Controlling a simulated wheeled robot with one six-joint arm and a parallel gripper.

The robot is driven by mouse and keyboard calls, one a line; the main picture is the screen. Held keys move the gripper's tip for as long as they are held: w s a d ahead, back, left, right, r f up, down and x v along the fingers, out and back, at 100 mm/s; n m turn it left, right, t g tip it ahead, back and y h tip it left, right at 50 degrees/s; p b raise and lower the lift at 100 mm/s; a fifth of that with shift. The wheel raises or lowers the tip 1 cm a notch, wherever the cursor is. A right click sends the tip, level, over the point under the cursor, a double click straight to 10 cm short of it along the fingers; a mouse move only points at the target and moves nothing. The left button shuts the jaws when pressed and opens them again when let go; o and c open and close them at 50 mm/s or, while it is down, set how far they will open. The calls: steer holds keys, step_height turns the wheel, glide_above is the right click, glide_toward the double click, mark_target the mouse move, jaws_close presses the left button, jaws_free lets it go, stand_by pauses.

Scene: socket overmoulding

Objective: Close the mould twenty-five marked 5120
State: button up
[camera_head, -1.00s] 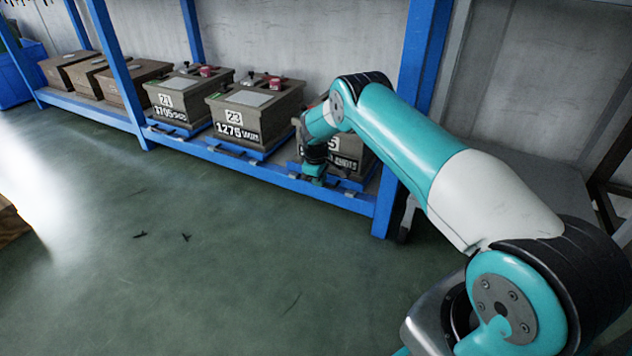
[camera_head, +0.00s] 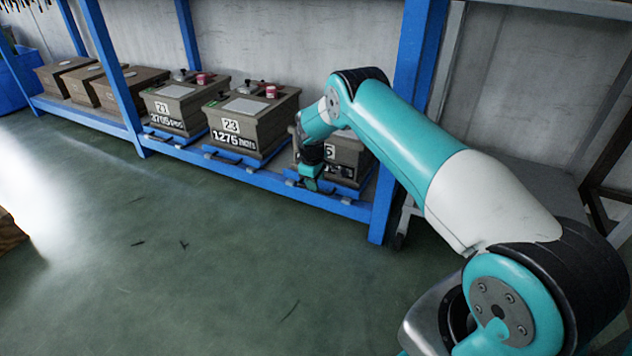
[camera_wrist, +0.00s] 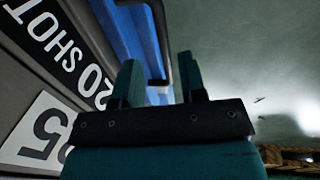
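Mould twenty-five (camera_head: 346,158) stands at the right end of the low blue shelf, partly hidden behind my arm. Only the ends of its number and marking show there. In the wrist view its grey front (camera_wrist: 35,82) is close on the left, with a white label ending in "5" and a black "20 SHOT" plate. My gripper (camera_head: 310,184) is low in front of this mould. In the wrist view my gripper (camera_wrist: 160,75) has its two fingers apart. A dark bar handle (camera_wrist: 161,30) by the blue tray shows around and beyond the fingertips; contact cannot be told. The mould's top is mostly hidden.
Several brown boxes (camera_head: 130,86) are farther left. A blue shelf post (camera_head: 400,130) stands just right of mould twenty-five. The green floor in front is mostly clear.

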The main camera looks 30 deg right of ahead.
step_height(320, 180, up, 14)
steer(key=s+a+p, duration=0.1)
steer(key=a+p, duration=0.1)
steer(key=p, duration=0.4)
steer(key=shift+s, duration=0.2)
steer(key=shift+a+r, duration=0.1)
steer(key=s+a+r+y+p, duration=0.1)
steer(key=s+a+r+p, duration=0.1)
steer(key=s+a+r, duration=0.55)
steer(key=s+a+r+y+p, duration=0.15)
steer(key=a+r, duration=0.25)
steer(key=r, duration=0.6)
steer(key=s+a+r+y+p, duration=0.1)
steer(key=s+a+r, duration=0.45)
steer(key=r, duration=0.25)
steer(key=s+a+r+g+y+p, duration=0.15)
steer(key=s+a+r, duration=0.3)
steer(key=s, duration=0.95)
steer(key=s+a+r+y+p, duration=0.1)
steer(key=s+a+r+p, duration=0.3)
steer(key=s, duration=0.9)
step_height(320, 180, up, 39)
steer(key=p, duration=3.6)
steer(key=shift+d+n, duration=0.3)
steer(key=shift+d, duration=0.05)
steer(key=shift+r, duration=0.1)
